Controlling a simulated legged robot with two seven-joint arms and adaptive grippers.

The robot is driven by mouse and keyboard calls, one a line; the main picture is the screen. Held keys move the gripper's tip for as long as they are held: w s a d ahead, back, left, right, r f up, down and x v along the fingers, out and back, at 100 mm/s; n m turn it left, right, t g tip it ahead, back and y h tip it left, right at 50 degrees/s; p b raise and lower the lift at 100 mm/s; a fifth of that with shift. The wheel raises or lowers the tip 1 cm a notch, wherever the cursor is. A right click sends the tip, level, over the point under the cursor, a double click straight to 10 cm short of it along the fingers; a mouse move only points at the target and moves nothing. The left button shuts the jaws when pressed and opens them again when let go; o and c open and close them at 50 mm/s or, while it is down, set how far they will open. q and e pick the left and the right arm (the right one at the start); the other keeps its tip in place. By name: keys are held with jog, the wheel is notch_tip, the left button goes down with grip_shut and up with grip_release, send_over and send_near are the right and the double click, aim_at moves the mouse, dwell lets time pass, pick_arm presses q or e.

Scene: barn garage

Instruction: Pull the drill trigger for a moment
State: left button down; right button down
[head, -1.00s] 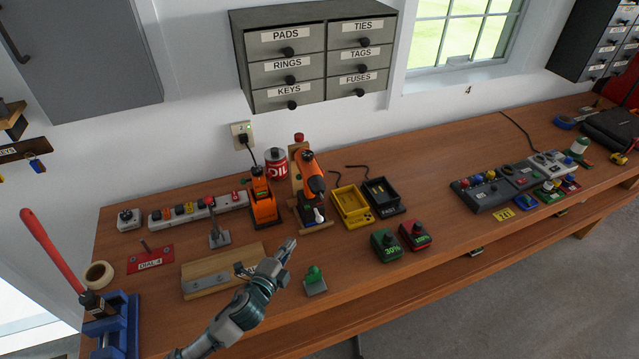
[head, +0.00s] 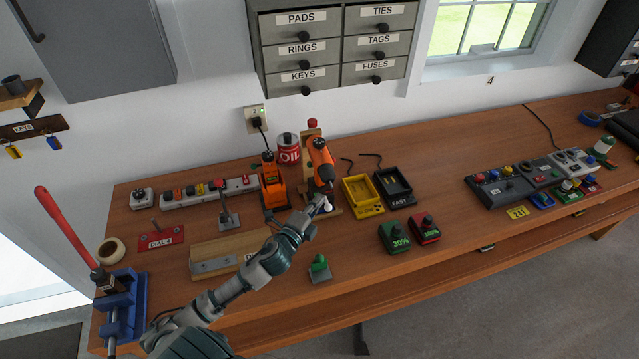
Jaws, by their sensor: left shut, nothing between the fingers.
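An orange and black drill (head: 320,162) stands on a small wooden stand near the back of the workbench (head: 450,250), in the middle of the head view. A small pale part shows at its lower front. My left gripper (head: 318,202) is shut and empty, its tips at the drill's lower front. I cannot tell whether they touch it. The gripper hides part of the stand's base. My right gripper is not in view.
An orange unit (head: 272,184) with a cord to the wall outlet stands just left of the drill, with a red oil can (head: 288,150) behind. Yellow (head: 361,196) and black (head: 395,187) trays sit to the right. Green (head: 395,237) and red (head: 425,230) blocks stand in front of them.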

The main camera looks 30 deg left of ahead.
pick_arm(q)
jog(key=w+a, duration=0.2)
jog(key=w, duration=0.4)
jog(key=shift+a+p, duration=0.4)
jog(key=shift+p, duration=0.05)
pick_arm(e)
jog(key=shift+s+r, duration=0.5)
pick_arm(q)
jog(key=shift+w+a+r+p, duration=0.1)
jog(key=shift+w+a+p, duration=0.2)
jog(key=shift+w+a, duration=0.3)
jog(key=shift+d, duration=0.15)
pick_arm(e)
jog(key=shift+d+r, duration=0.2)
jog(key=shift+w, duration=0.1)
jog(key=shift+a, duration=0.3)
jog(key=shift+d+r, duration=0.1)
